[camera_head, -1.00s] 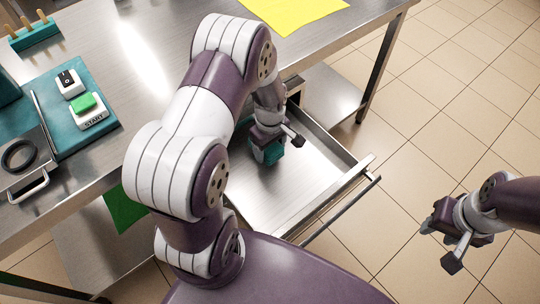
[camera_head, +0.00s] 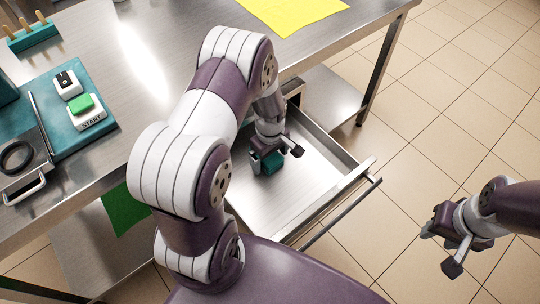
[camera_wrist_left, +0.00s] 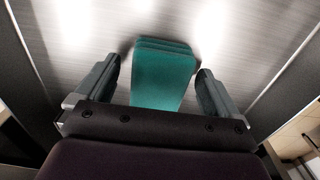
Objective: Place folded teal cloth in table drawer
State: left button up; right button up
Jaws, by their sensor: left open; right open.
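The folded teal cloth (camera_wrist_left: 163,75) lies inside the open table drawer between my left fingers in the left wrist view, with a gap on each side. In the head view the cloth (camera_head: 272,162) shows just below my left gripper (camera_head: 276,156), partly hidden by it. The left gripper is open, low inside the drawer. The drawer (camera_head: 300,196) is pulled out from under the steel table; its metal floor (camera_wrist_left: 100,40) also shows in the left wrist view. My right gripper (camera_head: 438,248) is open and empty over the tiled floor, right of the drawer.
The steel table (camera_head: 140,75) carries a yellow cloth (camera_head: 290,12), a teal panel with a green START button (camera_head: 82,103) and a rack with wooden handles (camera_head: 30,35). Tiled floor is clear at right.

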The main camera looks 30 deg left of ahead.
aim_at(271, 157)
pick_arm(q)
notch_tip(271, 157, up, 13)
jog(key=m+p, duration=0.1)
jog(key=p, duration=0.2)
jog(key=s+d+r+m+t, duration=0.1)
jog(key=s+d+r+m, duration=0.5)
jog(key=s+m, duration=0.3)
jog(key=r+m, duration=0.1)
jog(key=m, duration=0.3)
jog(key=shift+s+r, duration=0.15)
